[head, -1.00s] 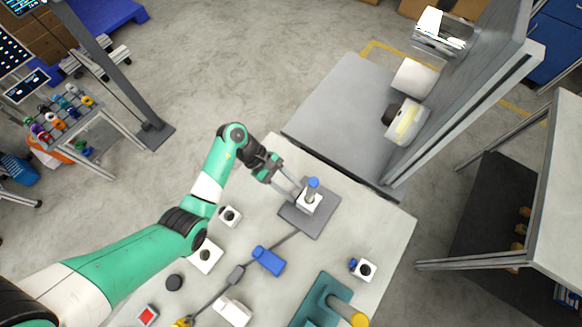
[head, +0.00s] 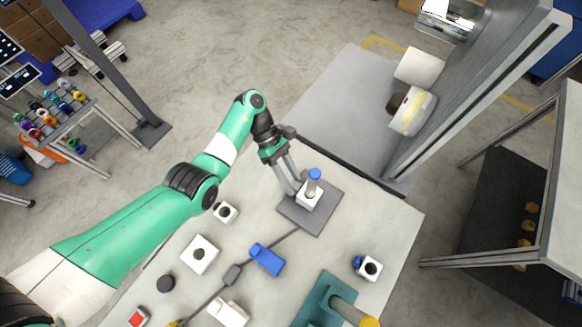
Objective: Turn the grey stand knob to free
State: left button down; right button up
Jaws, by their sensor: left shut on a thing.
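The grey stand (head: 321,216) is a dark grey square plate on the table. A white block (head: 312,200) sits on it, with an upright grey post topped by a blue cap (head: 314,174). My left gripper (head: 296,191) reaches down from the upper left, with its fingertips low against the left side of the block. It is shut on a small part there, which I take to be the stand knob; the fingers hide it, and its turn position cannot be read. My right gripper is not in view.
White pieces with black centres (head: 199,254) lie to the left. A teal stand with a yellow-ended bar (head: 322,297) is at the front. The table right of the grey stand is clear.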

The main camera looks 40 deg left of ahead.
pick_arm(q)
jog(key=shift+w+f+n+g+b, duration=0.15)
jog(key=shift+n+g+b, duration=0.25)
jog(key=shift+g+b, duration=0.35)
jog(key=shift+c, duration=2.2)
grip_release()
